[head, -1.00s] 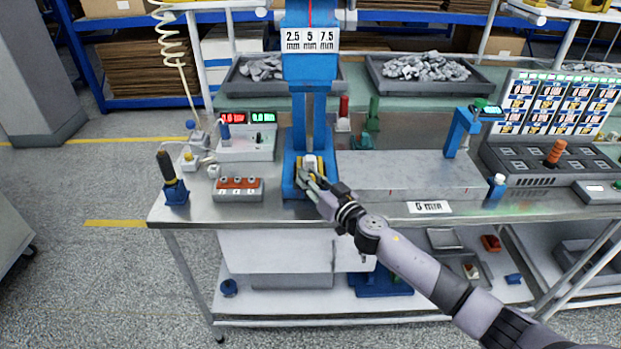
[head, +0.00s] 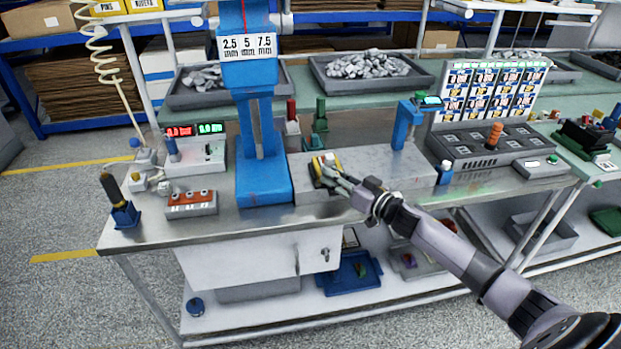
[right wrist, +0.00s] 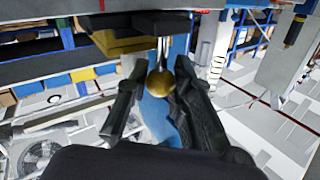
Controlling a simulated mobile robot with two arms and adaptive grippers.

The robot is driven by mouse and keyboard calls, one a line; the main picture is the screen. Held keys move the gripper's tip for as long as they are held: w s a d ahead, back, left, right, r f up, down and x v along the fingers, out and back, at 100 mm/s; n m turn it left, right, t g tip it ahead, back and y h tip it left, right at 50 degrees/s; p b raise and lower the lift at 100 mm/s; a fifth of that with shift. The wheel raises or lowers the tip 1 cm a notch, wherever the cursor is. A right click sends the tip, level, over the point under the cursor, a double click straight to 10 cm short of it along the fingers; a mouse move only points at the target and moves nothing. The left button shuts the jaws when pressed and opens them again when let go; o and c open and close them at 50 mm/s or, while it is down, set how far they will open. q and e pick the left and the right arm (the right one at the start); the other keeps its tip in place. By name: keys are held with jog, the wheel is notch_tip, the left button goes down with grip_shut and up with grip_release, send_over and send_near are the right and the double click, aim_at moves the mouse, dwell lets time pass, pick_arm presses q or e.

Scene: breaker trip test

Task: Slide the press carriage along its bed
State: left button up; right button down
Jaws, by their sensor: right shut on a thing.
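The press carriage (head: 323,167), a small yellow block with a pale top, sits on the left part of the long grey bed (head: 400,165), just right of the blue press (head: 262,182). My right gripper (head: 335,180) is at the carriage's front side. In the right wrist view, a round brass knob (right wrist: 161,84) on two thin rods lies between the fingers of my right gripper (right wrist: 158,88), which is shut on it. The yellow carriage (right wrist: 120,42) shows just beyond the knob. My left gripper is not in view.
A blue gauge stand (head: 402,125) stands at the bed's far right, with a small white-capped blue bottle (head: 445,173) near it. The bed between carriage and gauge stand is clear.

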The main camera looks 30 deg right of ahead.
jog(key=shift+s+d, duration=0.3)
jog(key=shift+d, duration=0.6)
jog(key=shift+s+d, duration=0.25)
jog(key=shift+d, duration=0.65)
jog(key=c, duration=1.7)
grip_release()
jog(key=shift+o, duration=0.2)
jog(key=v, duration=1.2)
